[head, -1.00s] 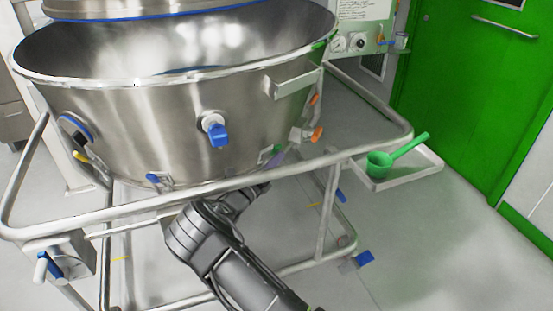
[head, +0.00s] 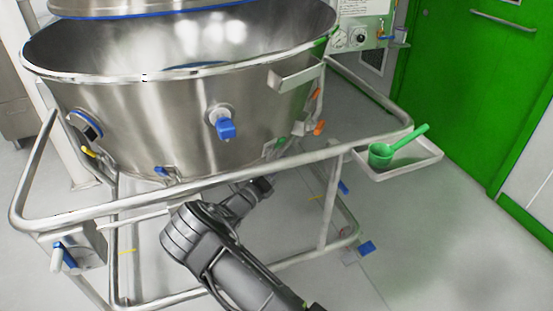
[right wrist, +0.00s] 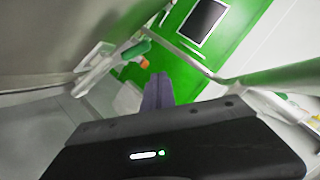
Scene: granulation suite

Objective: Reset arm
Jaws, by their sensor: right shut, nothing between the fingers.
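My right arm comes in from the bottom of the head view and reaches up toward the front rail of the steel bowl's frame. Its wrist is just below that rail, and its fingertips cannot be made out there. In the right wrist view, my right gripper (right wrist: 157,92) shows its two purple-grey fingers together, with nothing held. The steel bowl (head: 160,115) stands in its tubular frame (head: 240,184), behind and above the wrist. My left gripper is not in view.
The frame's rails and legs surround the forearm closely. A blue-handled valve (head: 224,126) juts from the bowl. A green scoop (head: 392,150) lies in a white tray (head: 422,163) at right, by a green door (head: 455,100). The floor at lower right is clear.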

